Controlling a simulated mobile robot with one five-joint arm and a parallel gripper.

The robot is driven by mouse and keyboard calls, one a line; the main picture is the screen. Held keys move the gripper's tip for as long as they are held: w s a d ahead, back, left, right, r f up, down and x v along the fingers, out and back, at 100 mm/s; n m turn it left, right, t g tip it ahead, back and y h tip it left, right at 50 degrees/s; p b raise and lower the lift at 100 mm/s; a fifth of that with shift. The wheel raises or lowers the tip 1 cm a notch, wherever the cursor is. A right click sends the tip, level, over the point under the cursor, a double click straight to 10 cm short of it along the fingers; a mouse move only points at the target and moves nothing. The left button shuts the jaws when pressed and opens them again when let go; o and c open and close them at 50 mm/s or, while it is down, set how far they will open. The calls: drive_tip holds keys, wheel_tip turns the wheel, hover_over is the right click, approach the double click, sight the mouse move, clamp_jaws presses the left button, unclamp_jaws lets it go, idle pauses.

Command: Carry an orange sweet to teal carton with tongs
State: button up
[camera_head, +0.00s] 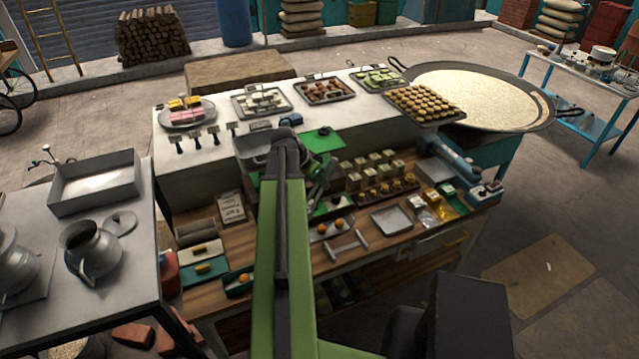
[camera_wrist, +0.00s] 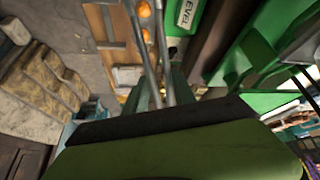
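Two orange sweets (camera_head: 338,222) sit on a small grey tray at the middle front of the worktop; in the wrist view orange sweets (camera_wrist: 145,35) show at the top. A teal carton (camera_head: 232,290) near the front left edge has one orange ball in it. My gripper (camera_wrist: 160,92) appears shut on the metal tongs (camera_wrist: 150,62), whose two arms run up beside the sweets with their tips apart. In the head view my gripper (camera_head: 318,185) is behind the sweets, partly hidden by my arm. Contact between tongs and sweets cannot be told.
A metal H-shaped stand (camera_head: 347,246) lies just in front of the sweets. An empty grey tray (camera_head: 391,220) is right of it. Rows of small sweets (camera_head: 380,188) stand behind.

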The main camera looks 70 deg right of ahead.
drive_tip(key=shift+f, duration=0.1)
wheel_tip(320, 180, down, 10)
drive_tip(key=b, duration=1)
drive_tip(key=shift+o, duration=0.3)
clamp_jaws()
wheel_tip(320, 180, up, 12)
drive_tip(key=p, duration=1.2)
